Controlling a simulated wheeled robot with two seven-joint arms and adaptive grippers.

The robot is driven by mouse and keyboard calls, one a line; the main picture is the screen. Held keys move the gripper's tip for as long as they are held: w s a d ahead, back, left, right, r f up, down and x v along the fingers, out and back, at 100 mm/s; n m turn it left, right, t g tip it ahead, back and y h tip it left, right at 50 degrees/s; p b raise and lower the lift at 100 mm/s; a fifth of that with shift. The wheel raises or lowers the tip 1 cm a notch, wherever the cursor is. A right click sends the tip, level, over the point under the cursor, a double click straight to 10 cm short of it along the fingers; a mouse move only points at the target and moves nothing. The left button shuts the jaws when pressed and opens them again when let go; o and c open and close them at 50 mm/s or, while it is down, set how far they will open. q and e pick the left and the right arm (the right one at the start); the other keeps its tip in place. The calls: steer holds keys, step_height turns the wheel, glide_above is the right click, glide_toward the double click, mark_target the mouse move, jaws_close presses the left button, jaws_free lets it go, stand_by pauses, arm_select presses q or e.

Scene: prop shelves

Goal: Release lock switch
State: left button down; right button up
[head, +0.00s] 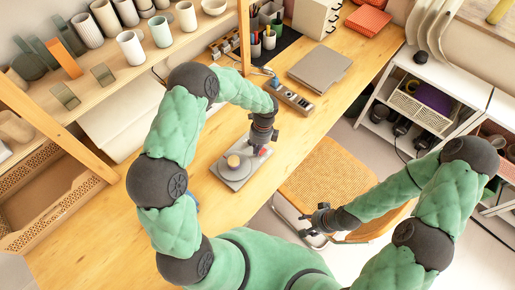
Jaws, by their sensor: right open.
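A grey plate (238,179) with a round tan-topped knob (233,161) lies on the wooden desk and looks like the lock switch device. My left gripper (258,149) is over the plate's far right part, pointing down, just right of the knob. A small red part (264,153) shows at its fingertips. I cannot tell whether the fingers touch it or are open or shut. My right gripper (308,224) is open and empty, off the desk's right edge, in front of the chair.
A woven chair (325,175) stands right of the desk. A power strip (291,96) and a closed grey laptop (320,68) lie farther back on the desk. A shelf with cups (130,47) runs along the left. The near desk is mostly bare.

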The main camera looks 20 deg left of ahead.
arm_select(q)
steer(key=shift+s+a+f+t+b, duration=0.15)
steer(key=shift+s+f+t+b, duration=0.1)
steer(key=shift+f+t+b, duration=0.2)
steer(key=shift+w+r, duration=0.1)
steer(key=shift+w, duration=0.05)
steer(key=shift+w+d+r+p, duration=0.3)
steer(key=shift+w+r+p, duration=0.1)
steer(key=shift+w, duration=0.2)
steer(key=shift+f, duration=0.1)
